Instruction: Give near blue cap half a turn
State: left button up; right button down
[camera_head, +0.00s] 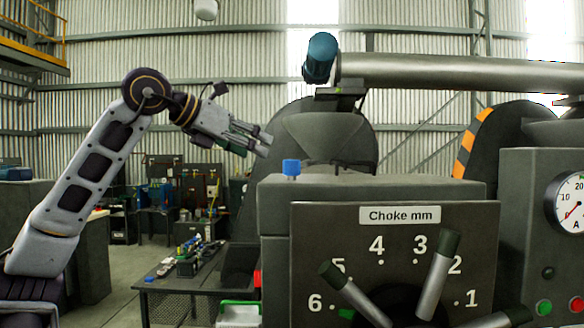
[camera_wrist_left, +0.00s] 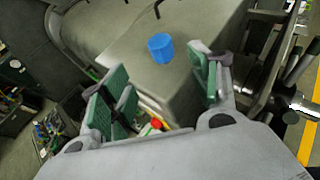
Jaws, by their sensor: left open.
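The near blue cap (camera_head: 291,167) is a small cylinder standing upright on the top left corner of the grey machine housing (camera_head: 370,190). It also shows in the left wrist view (camera_wrist_left: 161,47), beyond the fingertips and between them. My left gripper (camera_head: 260,146) is up and to the left of the cap in the head view, apart from it. In the left wrist view its green-padded fingers (camera_wrist_left: 160,88) are spread open and empty. My right gripper is in neither view.
The choke panel (camera_head: 400,240) with handles faces front below the cap. A hopper (camera_head: 325,135) and a long pipe (camera_head: 460,72) with a blue end stand behind. A gauge (camera_head: 572,203) is at right. A black bench (camera_head: 185,283) with tools is at lower left.

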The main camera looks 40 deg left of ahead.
aim_at(285, 163)
pick_arm(q)
jog(key=p+x, duration=0.2)
jog(key=x, duration=0.6)
jog(key=shift+w+f+p, duration=0.1)
jog(key=shift+w+p, duration=0.2)
jog(key=shift+p, duration=0.1)
jog(key=shift+w+f, duration=0.1)
jog(key=shift+w, duration=0.25)
jog(key=shift+p+x, duration=1.3)
jog(key=shift+x, duration=1)
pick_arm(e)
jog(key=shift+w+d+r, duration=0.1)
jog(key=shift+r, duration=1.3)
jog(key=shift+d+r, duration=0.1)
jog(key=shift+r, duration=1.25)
pick_arm(q)
jog(key=shift+s+d+f, duration=0.1)
jog(key=c, duration=1)
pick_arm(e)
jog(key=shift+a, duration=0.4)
